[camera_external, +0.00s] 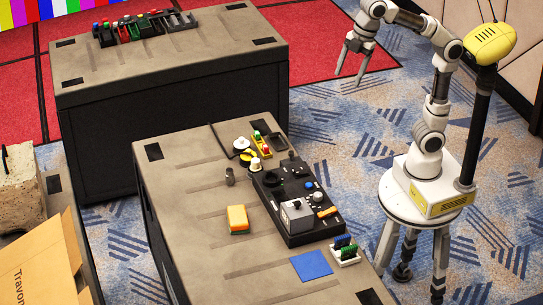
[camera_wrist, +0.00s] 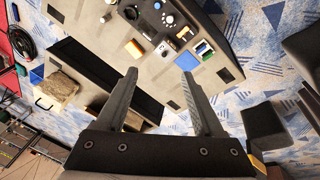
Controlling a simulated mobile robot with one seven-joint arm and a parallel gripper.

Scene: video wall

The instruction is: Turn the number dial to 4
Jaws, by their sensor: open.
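A black control panel (camera_external: 302,222) lies on the near table in the external view. It carries a dark round dial (camera_external: 270,179), a grey box (camera_external: 297,214), blue buttons and an orange piece. I cannot make out numbers on any dial, or which one is the number dial. My gripper (camera_external: 349,79) is open and empty, raised in the air to the right of the far table and well away from the panel. Its spread fingers (camera_wrist: 160,74) also show in the wrist view.
On the near table (camera_external: 190,180) are a yellow-orange block (camera_external: 237,219), a blue square (camera_external: 311,265), a small white holder (camera_external: 345,251) and small pieces behind the panel. The far table (camera_external: 170,62) holds a row of colored items. A cardboard box (camera_external: 40,265) stands at lower left.

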